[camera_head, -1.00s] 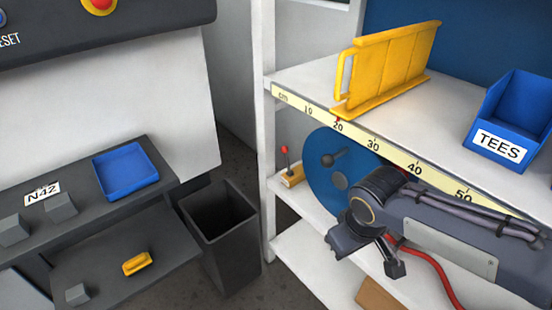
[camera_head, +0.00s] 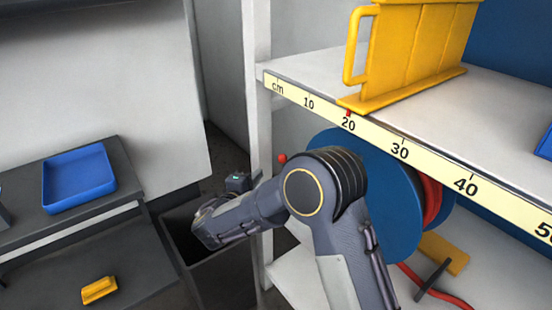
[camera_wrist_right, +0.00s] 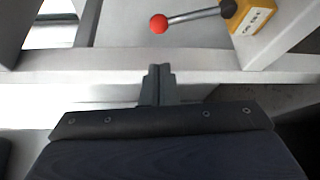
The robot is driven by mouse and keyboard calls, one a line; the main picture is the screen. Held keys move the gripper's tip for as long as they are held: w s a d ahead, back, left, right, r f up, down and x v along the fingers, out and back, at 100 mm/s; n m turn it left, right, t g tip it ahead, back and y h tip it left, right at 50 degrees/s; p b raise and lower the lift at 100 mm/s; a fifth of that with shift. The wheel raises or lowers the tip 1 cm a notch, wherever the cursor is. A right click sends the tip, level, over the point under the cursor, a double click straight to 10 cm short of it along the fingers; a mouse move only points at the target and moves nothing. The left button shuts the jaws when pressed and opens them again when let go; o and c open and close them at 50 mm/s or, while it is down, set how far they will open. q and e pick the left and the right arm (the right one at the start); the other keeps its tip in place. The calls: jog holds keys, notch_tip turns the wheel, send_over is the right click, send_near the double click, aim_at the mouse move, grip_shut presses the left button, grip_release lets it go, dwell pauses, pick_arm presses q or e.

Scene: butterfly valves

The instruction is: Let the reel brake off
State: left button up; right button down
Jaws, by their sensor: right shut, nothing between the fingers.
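The brake lever shows in the right wrist view as a grey rod with a red ball knob (camera_wrist_right: 158,23), running right to a dark pivot on a yellow block (camera_wrist_right: 255,15). The lettering on the block is too small to read. In the head view only the red knob (camera_head: 282,158) shows above my right arm; the rest is hidden. The reel (camera_head: 385,215), blue discs with red hose between, stands on the shelf behind my arm. My right gripper (camera_wrist_right: 158,72) is shut and empty, apart from the knob, which lies beyond its fingertips. My left gripper is out of view.
A white shelf edge with a centimetre scale (camera_head: 403,152) runs above the reel. A yellow rack (camera_head: 415,50) stands on top. A dark bin (camera_head: 225,280) is below my right forearm. A blue tray (camera_head: 78,180) and yellow piece (camera_head: 99,290) are at left.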

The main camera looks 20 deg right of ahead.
jog(key=x, duration=1)
jog(key=shift+s, duration=0.1)
dwell(0.3)
jog(key=s+d+m+b, duration=0.1)
jog(key=s+m+b, duration=0.1)
jog(key=b, duration=0.8)
jog(key=s+d+m+t+h+b, duration=0.1)
jog(key=s+b, duration=0.4)
jog(key=b, duration=0.4)
jog(key=shift+d+r+m+t+b, duration=0.3)
jog(key=shift+d+r+m+b, duration=0.05)
jog(key=shift+r+m+b, duration=0.1)
jog(key=shift+s+h, duration=0.1)
jog(key=shift+h, duration=0.2)
jog(key=shift+f, duration=0.1)
